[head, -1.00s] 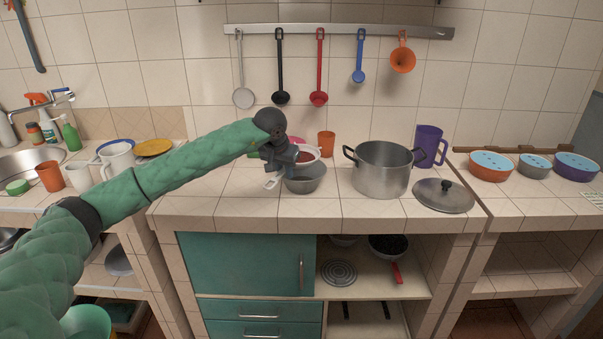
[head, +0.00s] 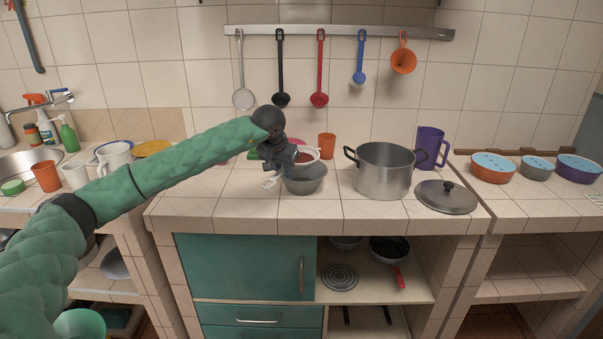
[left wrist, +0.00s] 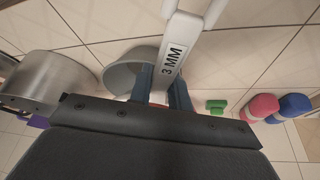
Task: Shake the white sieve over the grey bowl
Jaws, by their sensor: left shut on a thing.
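The white sieve (head: 309,154) is held at the grey bowl (head: 308,181), with reddish contents showing in it. My left gripper (head: 283,160) is shut on the sieve's white handle; the handle's end (head: 270,180) sticks out at the left. In the left wrist view the handle (left wrist: 176,50), marked "3 MM", runs between the fingers (left wrist: 160,88). The grey bowl (left wrist: 120,76) shows there behind it, partly hidden by my gripper. In the head view the bowl stands on the tiled counter, and its rear is hidden by the sieve and gripper. My right gripper is not in view.
A large metal pot (head: 384,172) stands just right of the bowl, its lid (head: 446,197) farther right. An orange cup (head: 327,146) and a purple jug (head: 430,147) stand behind. The counter front (head: 230,210) is clear. Utensils hang on the wall rail (head: 340,31).

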